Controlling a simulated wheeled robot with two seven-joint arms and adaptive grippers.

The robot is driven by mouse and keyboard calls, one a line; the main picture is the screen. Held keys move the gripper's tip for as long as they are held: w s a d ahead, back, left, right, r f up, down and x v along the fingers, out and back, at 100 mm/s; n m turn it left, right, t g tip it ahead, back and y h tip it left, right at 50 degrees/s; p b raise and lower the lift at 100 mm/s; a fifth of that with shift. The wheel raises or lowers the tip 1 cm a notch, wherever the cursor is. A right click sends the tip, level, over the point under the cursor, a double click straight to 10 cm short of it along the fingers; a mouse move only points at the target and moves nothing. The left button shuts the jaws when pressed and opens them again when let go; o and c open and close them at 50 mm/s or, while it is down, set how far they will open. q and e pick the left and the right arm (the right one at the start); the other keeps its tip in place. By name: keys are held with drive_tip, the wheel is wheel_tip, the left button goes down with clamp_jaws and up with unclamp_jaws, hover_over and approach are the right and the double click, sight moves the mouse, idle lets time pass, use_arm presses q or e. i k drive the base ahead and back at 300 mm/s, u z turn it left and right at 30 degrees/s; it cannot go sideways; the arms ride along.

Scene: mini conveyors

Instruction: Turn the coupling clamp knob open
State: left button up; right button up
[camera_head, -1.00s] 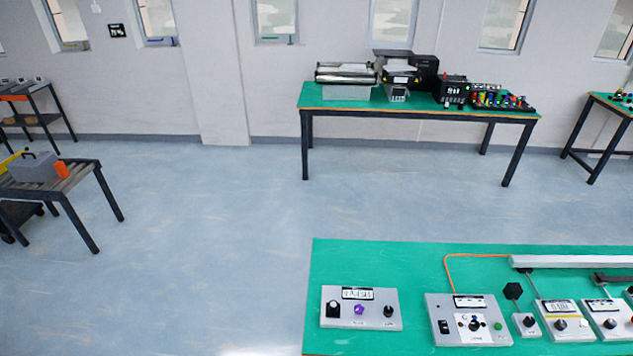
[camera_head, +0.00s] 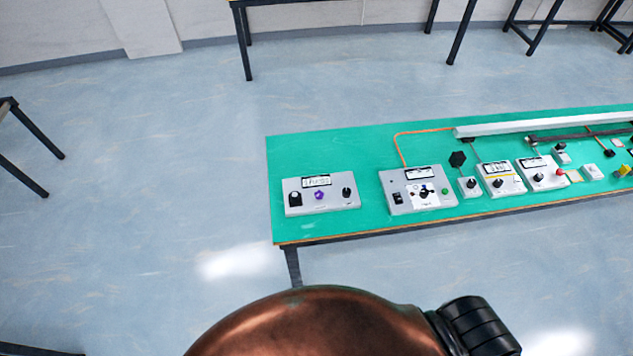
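Several grey control boxes with knobs stand on a green-topped table (camera_head: 330,222) in the head view. The leftmost box (camera_head: 334,202) has a black knob (camera_head: 295,198) on its left, a purple knob (camera_head: 319,195) in its middle and another black knob (camera_head: 346,192) on its right. The labels are too small to read, so I cannot tell which knob is the coupling clamp knob. A copper-coloured arm part of mine with a black ribbed end fills the bottom middle, in front of the table. Neither of my grippers shows.
A second box (camera_head: 449,199) with a black dial and green button stands right of the first. Smaller knob boxes (camera_head: 497,183), a white rail (camera_head: 520,126) and an orange cable (camera_head: 397,143) lie farther right.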

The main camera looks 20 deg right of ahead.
sight(318, 194)
drive_tip(key=u, duration=1.95)
drive_tip(key=k, duration=0.4)
drive_tip(key=z, duration=1.35)
